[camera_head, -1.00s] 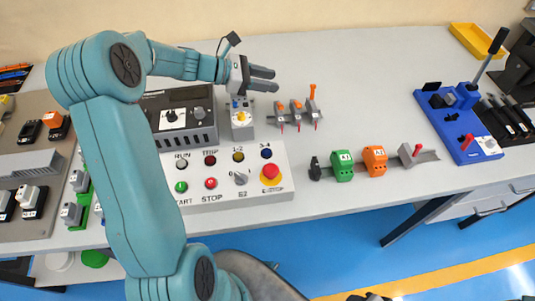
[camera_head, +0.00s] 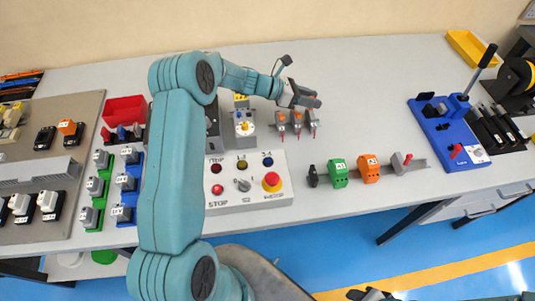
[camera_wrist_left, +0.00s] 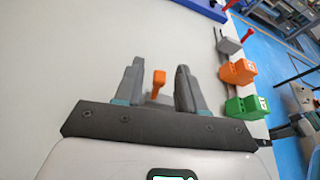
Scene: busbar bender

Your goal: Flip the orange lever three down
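Three small grey switches with orange levers stand in a row on the table: the left one (camera_head: 281,119), the middle one (camera_head: 296,118) and the right one (camera_head: 312,117). My left gripper (camera_head: 313,98) is just above and behind the right switch and partly covers its lever top. In the left wrist view an orange lever (camera_wrist_left: 158,80) shows between the two parted fingers, with a gap on each side. The left gripper is open and holds nothing.
A control box (camera_head: 248,196) with buttons and a red knob lies in front of the switches. Green (camera_head: 338,172) and orange (camera_head: 370,168) blocks sit on a rail to the right. A blue bender base (camera_head: 448,132) stands farther right. Table behind the switches is clear.

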